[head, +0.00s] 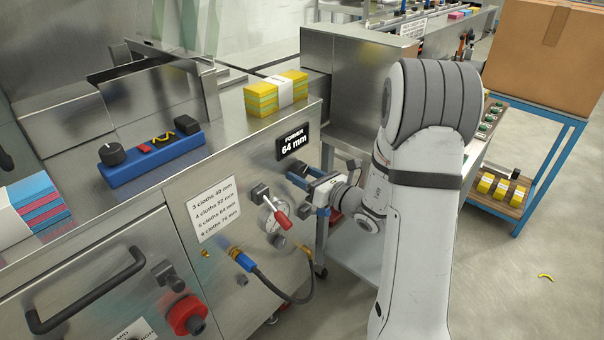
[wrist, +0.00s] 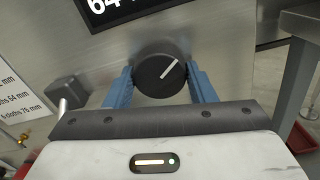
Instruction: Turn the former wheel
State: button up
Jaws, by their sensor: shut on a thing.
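The former wheel is a round black knob (wrist: 159,76) with a white pointer line, on the steel machine front. In the wrist view its pointer aims up and to the right. My gripper (wrist: 160,84) has its blue fingers on either side of the knob, shut on it. In the head view my gripper (head: 308,180) reaches the panel from the right, and the knob is mostly hidden there. The black display (head: 292,142) above reads "FORMER 64 mm"; its lower part also shows in the wrist view (wrist: 125,8).
A white label (head: 213,208) lists cloth counts with widths. A yellow-green cloth stack (head: 275,93) lies on the machine top. A blue-framed cart (head: 530,150) carrying a cardboard box stands at right.

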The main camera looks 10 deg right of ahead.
jog(key=shift+s+a+f, duration=0.1)
jog(key=shift+f, duration=0.2)
jog(key=o, duration=0.6)
jog(key=shift+c, duration=0.2)
jog(key=o, duration=0.4)
jog(key=shift+r, duration=0.2)
jog(key=v, duration=0.7)
jog(key=shift+s+d+p, duration=0.25)
jog(key=shift+d+p, duration=0.05)
jog(key=shift+p, duration=0.05)
